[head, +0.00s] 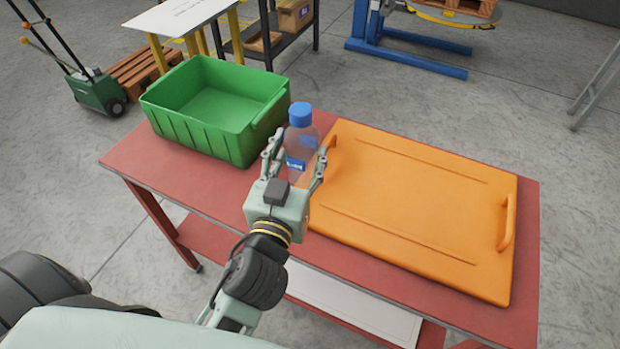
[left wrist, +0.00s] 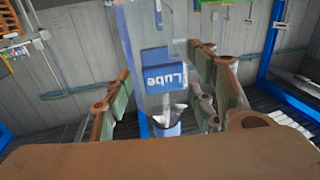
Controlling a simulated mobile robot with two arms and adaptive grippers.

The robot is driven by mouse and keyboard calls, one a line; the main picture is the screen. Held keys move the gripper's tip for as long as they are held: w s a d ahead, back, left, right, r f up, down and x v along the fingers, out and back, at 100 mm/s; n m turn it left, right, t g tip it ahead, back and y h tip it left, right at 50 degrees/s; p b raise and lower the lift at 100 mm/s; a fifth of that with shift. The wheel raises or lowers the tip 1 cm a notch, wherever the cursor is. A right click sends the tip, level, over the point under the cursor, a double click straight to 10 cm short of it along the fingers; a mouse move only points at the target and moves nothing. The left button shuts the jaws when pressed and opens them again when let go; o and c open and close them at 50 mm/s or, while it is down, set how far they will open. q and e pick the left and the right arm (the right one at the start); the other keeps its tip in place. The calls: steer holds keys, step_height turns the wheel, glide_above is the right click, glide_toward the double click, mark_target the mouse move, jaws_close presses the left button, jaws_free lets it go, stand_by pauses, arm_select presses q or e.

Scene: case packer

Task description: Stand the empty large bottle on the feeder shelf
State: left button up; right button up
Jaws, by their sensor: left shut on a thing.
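A clear large bottle (head: 301,133) with a blue cap and a blue label stands roughly upright between the fingers of my left gripper (head: 298,152) in the head view. My left gripper is shut on the bottle's body, above the red table. In the left wrist view the bottle (left wrist: 146,30) runs down between the fingers, with its label reading "Lube" upside down and a blue end below. No liquid shows in it. I cannot tell whether its base touches the table. I cannot make out a feeder shelf for certain. My right gripper is not in view.
A green crate (head: 178,122) stands on the red table (head: 135,158), left of the bottle. An orange panel (head: 420,205) with handles covers the table's right part. Behind stand a white-topped stand (head: 175,14), a dark rack (head: 292,45) and a blue lift (head: 410,57).

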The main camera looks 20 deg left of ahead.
mark_target(310, 163)
arm_select(q)
steer(key=w+d, duration=0.1)
steer(key=w+f+b, duration=0.1)
steer(key=shift+w+d+h, duration=0.3)
steer(key=shift+d, duration=0.05)
steer(key=shift+d+m, duration=0.1)
steer(key=shift+m, duration=0.2)
steer(key=s+a+f, duration=0.1)
steer(key=a+f, duration=0.2)
steer(key=a+f+b, duration=0.1)
steer(key=a+f, duration=0.3)
steer(key=s+a+f, duration=0.1)
steer(key=a+f, duration=0.2)
steer(key=a, duration=0.1)
steer(key=shift+s+f+b, duration=0.25)
steer(key=shift+s+b, duration=0.05)
steer(key=shift+b, duration=0.1)
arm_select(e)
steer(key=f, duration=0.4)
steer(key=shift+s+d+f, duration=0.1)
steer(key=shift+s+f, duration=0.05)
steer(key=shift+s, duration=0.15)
